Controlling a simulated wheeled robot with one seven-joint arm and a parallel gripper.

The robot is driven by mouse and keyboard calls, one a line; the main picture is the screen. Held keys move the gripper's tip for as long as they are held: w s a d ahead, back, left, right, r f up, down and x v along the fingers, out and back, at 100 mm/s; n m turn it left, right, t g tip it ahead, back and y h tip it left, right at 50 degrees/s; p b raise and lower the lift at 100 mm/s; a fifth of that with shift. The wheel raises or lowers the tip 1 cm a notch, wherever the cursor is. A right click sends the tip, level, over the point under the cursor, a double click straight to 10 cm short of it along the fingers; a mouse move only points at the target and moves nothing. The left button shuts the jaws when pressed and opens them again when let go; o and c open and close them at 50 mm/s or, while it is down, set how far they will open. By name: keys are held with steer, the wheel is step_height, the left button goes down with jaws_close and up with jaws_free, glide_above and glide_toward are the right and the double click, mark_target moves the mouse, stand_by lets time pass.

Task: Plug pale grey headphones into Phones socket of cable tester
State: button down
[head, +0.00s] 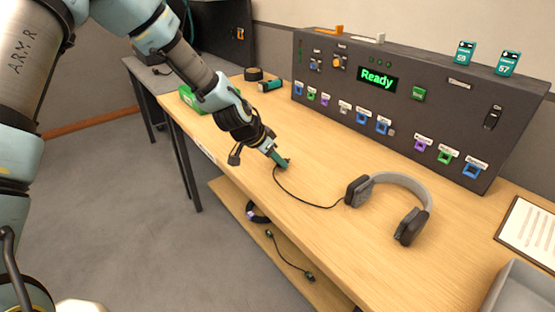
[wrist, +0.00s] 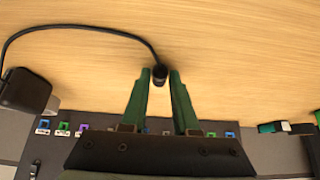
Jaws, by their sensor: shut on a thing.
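The pale grey headphones (head: 425,192) lie on the wooden table, with dark ear cups. Their thin black cable (head: 305,200) runs left to my gripper (head: 283,162). In the wrist view, my gripper's green fingers (wrist: 160,80) are shut on the black cable plug (wrist: 159,71), just above or at the table; the exact gap is unclear. One ear cup (wrist: 25,90) shows at the left there. The cable tester (head: 440,115) is a dark upright panel at the table's back, with a lit "Ready" display and coloured sockets. The socket labels are too small to read, so I cannot single out Phones.
A green box (head: 190,97) and a black roll (head: 254,74) sit at the table's left end. A framed sheet (head: 532,232) and a grey bin (head: 522,290) are at the right. A lower shelf holds another cable (head: 290,262). Table between gripper and tester is clear.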

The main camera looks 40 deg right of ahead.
steer(key=shift+r+p, duration=1.45)
steer(key=shift+r, duration=1.1)
